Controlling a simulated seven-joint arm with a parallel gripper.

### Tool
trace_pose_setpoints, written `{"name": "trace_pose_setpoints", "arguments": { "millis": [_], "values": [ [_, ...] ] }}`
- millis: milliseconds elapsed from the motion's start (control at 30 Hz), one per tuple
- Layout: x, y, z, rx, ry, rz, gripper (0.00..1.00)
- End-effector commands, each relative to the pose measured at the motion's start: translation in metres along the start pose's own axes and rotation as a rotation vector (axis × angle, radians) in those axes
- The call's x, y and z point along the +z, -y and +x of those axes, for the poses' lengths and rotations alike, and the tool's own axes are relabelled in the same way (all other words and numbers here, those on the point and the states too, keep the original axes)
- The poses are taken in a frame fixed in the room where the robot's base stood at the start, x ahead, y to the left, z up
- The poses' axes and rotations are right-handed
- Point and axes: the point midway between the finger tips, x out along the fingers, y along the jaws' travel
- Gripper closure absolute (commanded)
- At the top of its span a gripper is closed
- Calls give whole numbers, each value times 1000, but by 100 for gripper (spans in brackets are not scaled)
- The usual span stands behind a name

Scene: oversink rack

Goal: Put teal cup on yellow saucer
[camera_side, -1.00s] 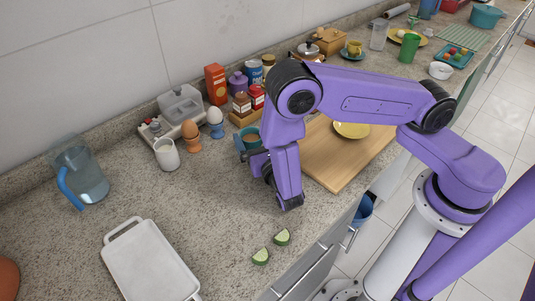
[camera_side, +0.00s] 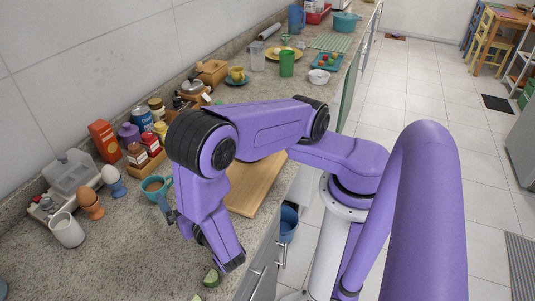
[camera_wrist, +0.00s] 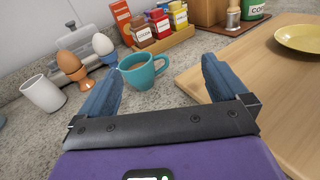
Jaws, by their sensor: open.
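The teal cup (camera_side: 155,187) stands upright on the counter with brown liquid inside. In the wrist view the cup (camera_wrist: 140,76) is ahead of my gripper, between the lines of the two fingers, its handle toward the right. My gripper (camera_wrist: 160,85) is open and empty, apart from the cup. In the side view my gripper (camera_side: 172,212) is just in front of the cup, low over the counter. The yellow saucer (camera_wrist: 300,38) lies empty on the wooden board at the right of the wrist view; my arm hides it in the side view.
Egg cups with eggs (camera_side: 90,201) and a white cup (camera_side: 67,230) stand left of the teal cup. A spice rack (camera_wrist: 163,40) with several small jars is behind it. The wooden board (camera_side: 252,188) lies to the right. The counter between gripper and cup is clear.

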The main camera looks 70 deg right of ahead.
Motion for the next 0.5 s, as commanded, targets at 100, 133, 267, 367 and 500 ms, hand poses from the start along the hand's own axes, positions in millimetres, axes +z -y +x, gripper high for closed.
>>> {"name": "trace_pose_setpoints", "arguments": {
  "millis": [100, 133, 267, 367, 500],
  "values": [
    [25, 26, 4, -165, -77, 113, 0],
    [31, 33, 4, -209, -101, 143, 0],
    [50, 65, 0, -389, -211, 271, 0],
    [61, 89, -8, -520, -307, 374, 0],
    [73, 117, -24, -687, -457, 524, 0]
  ]
}}
